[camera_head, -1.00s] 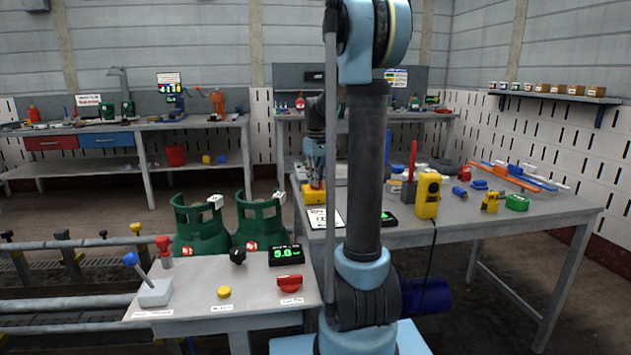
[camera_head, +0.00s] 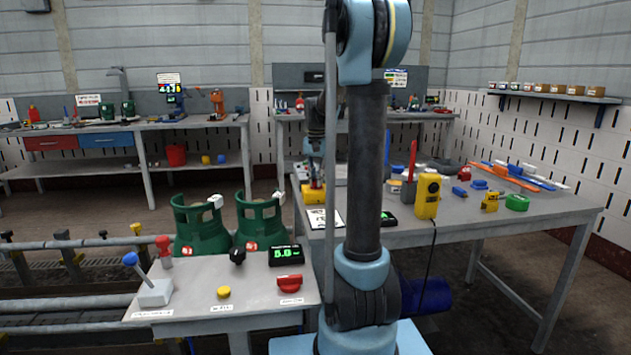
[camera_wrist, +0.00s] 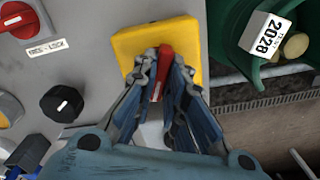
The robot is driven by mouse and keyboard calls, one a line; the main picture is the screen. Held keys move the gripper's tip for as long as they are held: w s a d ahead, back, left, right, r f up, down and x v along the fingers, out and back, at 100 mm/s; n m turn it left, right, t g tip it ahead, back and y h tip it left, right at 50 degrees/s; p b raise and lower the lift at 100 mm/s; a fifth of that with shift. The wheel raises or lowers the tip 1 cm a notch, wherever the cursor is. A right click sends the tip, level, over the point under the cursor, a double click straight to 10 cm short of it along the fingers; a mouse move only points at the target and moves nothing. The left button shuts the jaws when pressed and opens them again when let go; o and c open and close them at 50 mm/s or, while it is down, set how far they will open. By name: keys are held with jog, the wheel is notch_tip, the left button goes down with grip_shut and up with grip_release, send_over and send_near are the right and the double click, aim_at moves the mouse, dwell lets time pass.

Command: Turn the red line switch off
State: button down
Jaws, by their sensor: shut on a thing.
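The red switch handle (camera_wrist: 165,62) stands on a yellow switch box (camera_wrist: 192,37) in the wrist view. My gripper (camera_wrist: 162,70) is shut on this handle, with one finger on each side of it. The handle is too small to make out there.
Left of the box, the wrist view shows a red rotary switch (camera_wrist: 22,18) and a black knob (camera_wrist: 62,103). A green cylinder (camera_wrist: 235,30) is close on the right.

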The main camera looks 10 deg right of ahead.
aim_at(316, 179)
jog(key=shift+m, duration=1.9)
jog(key=c, duration=1.6)
grip_release()
jog(key=shift+c, duration=0.2)
notch_tip(316, 179, up, 12)
